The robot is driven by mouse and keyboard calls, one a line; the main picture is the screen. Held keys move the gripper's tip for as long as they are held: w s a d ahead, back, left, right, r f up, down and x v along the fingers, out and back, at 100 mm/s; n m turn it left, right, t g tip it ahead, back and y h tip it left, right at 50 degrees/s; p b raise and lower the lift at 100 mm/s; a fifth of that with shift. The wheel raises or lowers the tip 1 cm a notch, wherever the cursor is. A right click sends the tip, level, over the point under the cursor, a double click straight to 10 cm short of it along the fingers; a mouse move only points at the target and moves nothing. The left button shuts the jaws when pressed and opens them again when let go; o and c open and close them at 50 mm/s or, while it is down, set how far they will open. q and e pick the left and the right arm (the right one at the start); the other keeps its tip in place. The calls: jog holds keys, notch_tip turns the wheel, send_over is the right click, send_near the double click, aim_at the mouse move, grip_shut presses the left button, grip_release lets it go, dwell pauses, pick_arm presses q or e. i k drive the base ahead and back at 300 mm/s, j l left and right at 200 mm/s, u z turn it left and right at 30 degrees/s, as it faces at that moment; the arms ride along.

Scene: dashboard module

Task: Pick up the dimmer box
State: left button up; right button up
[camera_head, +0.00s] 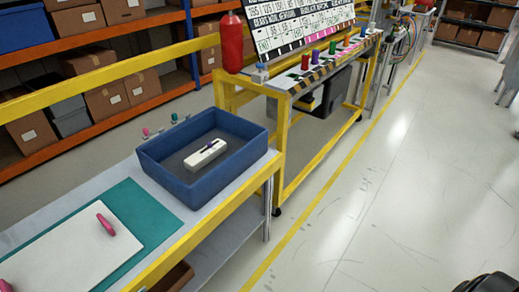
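A small white oblong box (206,154) with a dark purple piece on top lies inside a blue open bin (183,190), on its floor. It looks like the dimmer box, but no label can be read. The bin stands at the far end of a grey workbench with a yellow rail. Nothing covers the box from above. Neither of my grippers can be made out in this view.
A white board (70,255) with a pink tool (106,224) lies on a teal mat (150,210) on the same bench. A second yellow-framed bench (325,70) stands beyond, with a red cylinder (232,42). Open floor (400,190) lies right. A dark shape fills the bottom right corner.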

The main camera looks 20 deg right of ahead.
aim_at(203, 157)
jog(key=z, duration=0.35)
jog(key=u, duration=0.3)
jog(key=i+l+u, duration=0.1)
jog(key=l+u, duration=0.25)
jog(key=i+l+u, duration=0.1)
jog(key=u, duration=0.3)
jog(key=l+u, duration=0.35)
